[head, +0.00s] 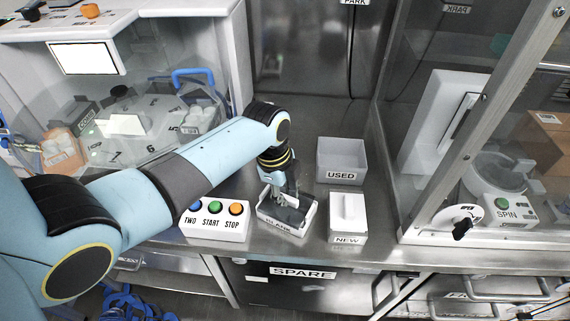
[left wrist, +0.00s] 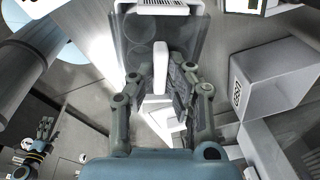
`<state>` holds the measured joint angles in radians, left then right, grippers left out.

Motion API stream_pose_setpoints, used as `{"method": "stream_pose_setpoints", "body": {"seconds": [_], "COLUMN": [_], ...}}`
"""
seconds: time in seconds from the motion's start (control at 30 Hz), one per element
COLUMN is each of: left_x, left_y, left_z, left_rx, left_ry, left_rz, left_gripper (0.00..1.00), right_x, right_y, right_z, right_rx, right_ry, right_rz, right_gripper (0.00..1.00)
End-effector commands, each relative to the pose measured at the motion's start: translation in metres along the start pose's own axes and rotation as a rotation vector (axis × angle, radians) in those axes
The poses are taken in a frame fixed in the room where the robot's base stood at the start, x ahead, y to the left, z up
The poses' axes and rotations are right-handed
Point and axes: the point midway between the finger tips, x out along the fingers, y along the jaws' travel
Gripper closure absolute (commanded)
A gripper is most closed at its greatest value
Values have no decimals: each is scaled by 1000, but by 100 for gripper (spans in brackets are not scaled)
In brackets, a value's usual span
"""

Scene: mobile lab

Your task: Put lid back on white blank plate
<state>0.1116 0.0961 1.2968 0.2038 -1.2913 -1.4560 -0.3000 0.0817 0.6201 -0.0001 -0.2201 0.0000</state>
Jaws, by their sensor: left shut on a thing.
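The white blank plate (head: 270,224) is a low white tray with its label on the front, standing on the steel bench in the head view. My left gripper (head: 286,198) is right over it and hides part of it. In the left wrist view, my left gripper (left wrist: 163,85) is shut on the upright white handle of the lid (left wrist: 134,52), a smoky see-through panel. Round shapes show through the lid. I cannot tell whether the lid rests on the tray rim or hangs just above it.
A white USED box (head: 341,175) stands behind and to the right, and a white NEW box (head: 348,239) close on the right. A START/STOP button box (head: 213,234) stands close on the left. A glass-fronted cabinet with a SPIN control (head: 508,214) is further right.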

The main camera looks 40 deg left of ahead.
Motion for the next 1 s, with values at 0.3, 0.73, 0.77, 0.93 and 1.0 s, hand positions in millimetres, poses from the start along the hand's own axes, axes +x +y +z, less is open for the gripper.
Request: {"method": "stream_pose_setpoints", "body": {"seconds": [0.3,0.73,0.77,0.93,1.0], "left_x": [5,3,2,-23,-40], "left_y": [0,0,0,0,-1], "left_z": [0,1,1,1,1], "left_rx": [0,0,0,1,1], "left_ry": [0,0,0,0,-1], "left_rz": [-1,-1,-1,-5,-6], "left_gripper": [76,60,60,60,60], "right_x": [3,3,3,3,3], "right_y": [-3,0,0,-1,-1], "right_z": [0,0,0,0,0], "right_rx": [1,1,1,1,1], "right_ry": [0,0,0,0,0], "right_rz": [-3,0,0,-1,-1], "right_gripper": [0,0,0,0,0]}}
